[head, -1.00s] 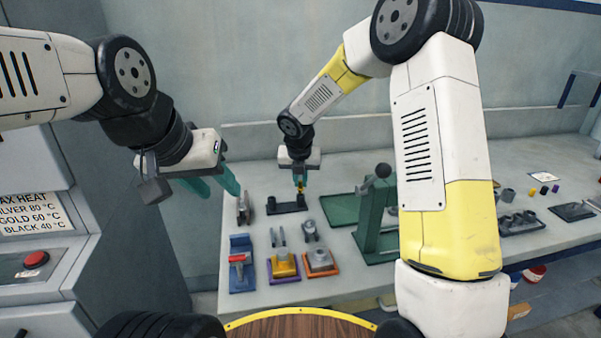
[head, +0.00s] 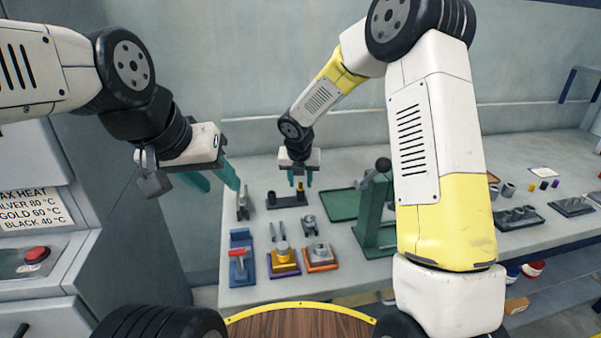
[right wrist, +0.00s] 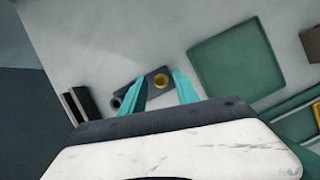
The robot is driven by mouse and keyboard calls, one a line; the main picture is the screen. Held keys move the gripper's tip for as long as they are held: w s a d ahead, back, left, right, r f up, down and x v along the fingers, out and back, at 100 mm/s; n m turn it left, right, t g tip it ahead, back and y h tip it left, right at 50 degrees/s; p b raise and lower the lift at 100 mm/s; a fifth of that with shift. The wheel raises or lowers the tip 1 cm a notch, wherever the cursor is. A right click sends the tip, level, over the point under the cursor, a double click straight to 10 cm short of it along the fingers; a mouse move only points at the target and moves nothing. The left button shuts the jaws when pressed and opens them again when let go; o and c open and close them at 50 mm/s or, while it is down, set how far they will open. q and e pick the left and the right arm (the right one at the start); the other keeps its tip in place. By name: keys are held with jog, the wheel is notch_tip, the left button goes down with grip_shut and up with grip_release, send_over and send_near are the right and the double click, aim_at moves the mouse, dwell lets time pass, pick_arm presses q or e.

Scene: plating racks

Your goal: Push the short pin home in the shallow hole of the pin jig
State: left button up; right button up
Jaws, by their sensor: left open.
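The pin jig (head: 287,202) is a dark block lying on the bench near the wall. A grey post (head: 271,197) stands at its left end. A gold pin (head: 301,188) stands upright at its right end; how deep it sits I cannot tell. In the right wrist view the jig (right wrist: 139,90) shows the gold pin's round top (right wrist: 161,80) between my fingertips. My right gripper (head: 300,182) is open around or just above the pin, with a gap on both sides. My left gripper (head: 215,180) is open and empty, in the air left of the bench.
A green press (head: 374,215) with a black knob stands right of the jig, by a green mat (head: 341,205). Blue (head: 241,270), purple (head: 284,268) and orange (head: 320,263) stands hold parts in front. Grey upright plates (head: 243,204) stand left of the jig.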

jog(key=shift+r, duration=0.1)
jog(key=v, duration=0.7)
jog(key=shift+r, duration=0.35)
jog(key=shift+s, duration=0.2)
